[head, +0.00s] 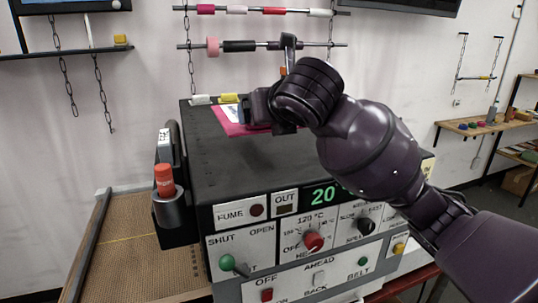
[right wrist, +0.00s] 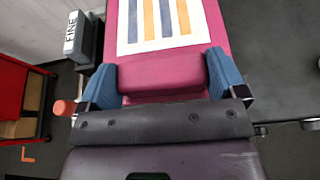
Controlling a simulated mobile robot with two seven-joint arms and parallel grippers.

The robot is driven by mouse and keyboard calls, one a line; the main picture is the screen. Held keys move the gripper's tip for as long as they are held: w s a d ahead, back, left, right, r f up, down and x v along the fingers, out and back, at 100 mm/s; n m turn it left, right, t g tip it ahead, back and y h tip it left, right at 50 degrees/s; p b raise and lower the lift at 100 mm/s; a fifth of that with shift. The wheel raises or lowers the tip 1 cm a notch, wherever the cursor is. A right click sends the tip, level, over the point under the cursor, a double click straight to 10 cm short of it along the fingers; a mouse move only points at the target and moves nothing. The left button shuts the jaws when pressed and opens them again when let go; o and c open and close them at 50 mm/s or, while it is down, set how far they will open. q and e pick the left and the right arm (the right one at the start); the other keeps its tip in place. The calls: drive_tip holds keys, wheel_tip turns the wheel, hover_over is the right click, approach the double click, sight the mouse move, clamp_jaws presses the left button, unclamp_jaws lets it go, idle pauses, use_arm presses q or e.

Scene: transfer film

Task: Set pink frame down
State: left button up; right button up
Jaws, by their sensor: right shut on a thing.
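The pink frame (head: 240,129) is a flat magenta board with a white striped sheet. In the head view it is over the dark top of the machine (head: 205,140), near its far edge, partly hidden by my right arm. I cannot tell whether it touches the top. My right gripper (head: 247,110) is shut on the frame. In the right wrist view the blue fingers of the gripper (right wrist: 163,80) press on both sides of the near block of the pink frame (right wrist: 160,72). My left gripper is not in view.
White and yellow blocks (head: 229,98) stand at the back edge. Rollers (head: 240,46) hang above. The left part of the machine top is clear.

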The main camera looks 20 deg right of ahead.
sight(268, 174)
wheel_tip(268, 174, down, 9)
drive_tip(key=shift+f, duration=0.2)
idle(0.3)
drive_tip(key=shift+f, duration=0.1)
drive_tip(key=o, duration=0.7)
drive_tip(key=shift+s+r, duration=0.35)
drive_tip(key=shift+s, duration=0.1)
drive_tip(key=b+v, duration=1)
drive_tip(key=v, duration=0.1)
drive_tip(key=shift+f+b, duration=0.1)
drive_tip(key=shift+b, duration=0.2)
